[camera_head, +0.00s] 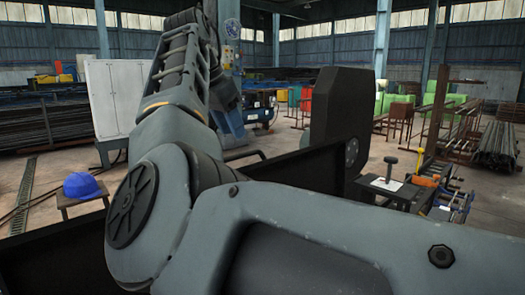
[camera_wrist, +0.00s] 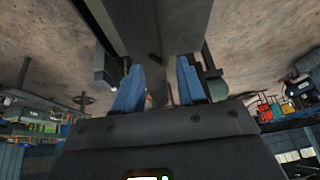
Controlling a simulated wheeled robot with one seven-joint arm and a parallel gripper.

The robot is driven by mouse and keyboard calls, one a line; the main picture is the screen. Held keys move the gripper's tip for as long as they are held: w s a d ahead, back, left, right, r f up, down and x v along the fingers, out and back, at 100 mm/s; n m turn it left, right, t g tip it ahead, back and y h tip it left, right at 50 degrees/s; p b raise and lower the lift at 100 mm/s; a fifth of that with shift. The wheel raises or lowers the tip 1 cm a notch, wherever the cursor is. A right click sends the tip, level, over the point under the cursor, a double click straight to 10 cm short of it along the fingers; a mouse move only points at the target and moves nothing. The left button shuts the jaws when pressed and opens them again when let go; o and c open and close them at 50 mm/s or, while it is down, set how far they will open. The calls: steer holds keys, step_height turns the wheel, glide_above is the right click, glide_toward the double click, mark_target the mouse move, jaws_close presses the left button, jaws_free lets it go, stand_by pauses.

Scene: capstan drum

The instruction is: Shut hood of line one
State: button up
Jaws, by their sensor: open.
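My gripper (camera_wrist: 157,88) shows in the wrist view, its two blue fingers apart with a gap between them. A dark grey panel or beam (camera_wrist: 155,25) lies beyond the fingertips. I cannot tell whether they touch it. In the head view my arm fills the middle and hides the gripper. A tall dark upright plate (camera_head: 338,125) stands right of my arm, with a round hub at its lower right edge. A long dark wall (camera_head: 300,170) runs below it. Either may belong to the hood of line one; I cannot tell which, or how far open the hood is.
A blue hard hat (camera_head: 81,185) lies on a small stool at left. A white cabinet (camera_head: 117,95) stands behind it. At right, a small dark table (camera_head: 385,185) holds a lever-like tool. Racks of bars (camera_head: 495,145) stand further right. Open floor (camera_head: 480,200) shows at right.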

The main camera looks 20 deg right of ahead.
steer(key=shift+m+y, duration=0.4)
steer(key=shift+y, duration=0.1)
steer(key=shift+w+d+r+p+x, duration=0.1)
steer(key=shift+d+p+x, duration=0.05)
steer(key=shift+x, duration=1.05)
steer(key=shift+w+d+r+p+x, duration=0.1)
steer(key=shift+x, duration=1.05)
steer(key=shift+w+d+p+x, duration=0.1)
steer(key=shift+d+p+x, duration=0.05)
steer(key=shift+x, duration=1.05)
jaws_close()
